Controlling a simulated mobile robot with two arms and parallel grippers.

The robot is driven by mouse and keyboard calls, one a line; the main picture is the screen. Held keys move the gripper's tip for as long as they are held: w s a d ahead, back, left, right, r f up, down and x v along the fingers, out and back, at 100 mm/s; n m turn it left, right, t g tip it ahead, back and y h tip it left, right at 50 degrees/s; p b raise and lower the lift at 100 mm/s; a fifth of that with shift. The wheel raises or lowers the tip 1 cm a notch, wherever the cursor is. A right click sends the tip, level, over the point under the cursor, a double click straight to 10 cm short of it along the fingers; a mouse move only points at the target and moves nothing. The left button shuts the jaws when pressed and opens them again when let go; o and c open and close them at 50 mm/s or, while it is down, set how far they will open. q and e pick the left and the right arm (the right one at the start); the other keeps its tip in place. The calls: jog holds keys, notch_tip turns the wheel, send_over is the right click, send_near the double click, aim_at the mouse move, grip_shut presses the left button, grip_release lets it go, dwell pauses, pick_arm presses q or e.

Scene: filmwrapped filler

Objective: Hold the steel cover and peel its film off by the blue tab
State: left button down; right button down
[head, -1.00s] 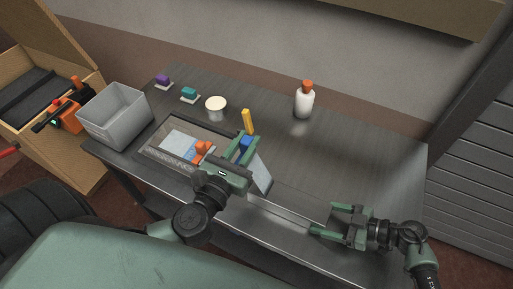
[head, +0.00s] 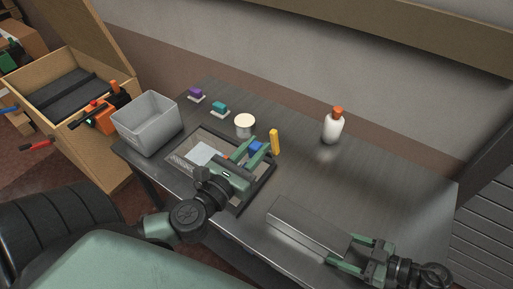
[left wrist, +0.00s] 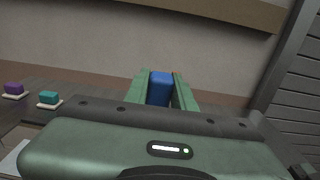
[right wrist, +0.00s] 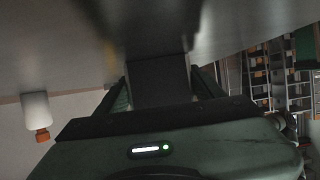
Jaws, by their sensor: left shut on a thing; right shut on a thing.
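The steel cover (head: 305,225) is a long grey channel low over the front right of the table. My right gripper (head: 343,257) is shut on its right end; in the right wrist view its metal (right wrist: 160,80) runs between the fingers. My left gripper (head: 262,152) is shut on the blue tab (head: 256,147), above the dark-framed tray. The tab shows as a blue block (left wrist: 160,88) between the fingers in the left wrist view. I cannot make out the film now; any below the tab is hidden by the gripper. The left gripper and the cover are apart.
The dark-framed tray (head: 238,206) holds a pale sheet (head: 203,153). A grey bin (head: 148,137), purple block (head: 196,94), teal block (head: 219,106), cream-topped tub (head: 245,131), yellow piece (head: 275,142) and white bottle (head: 333,130) stand around. The table's middle right is clear.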

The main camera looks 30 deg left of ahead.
jog(key=shift+c, duration=0.8)
grip_release()
jog(key=shift+d, duration=0.1)
jog(key=v, duration=1.1)
jog(key=shift+d+r, duration=0.15)
jog(key=shift+d, duration=0.25)
jog(key=shift+d, duration=0.1)
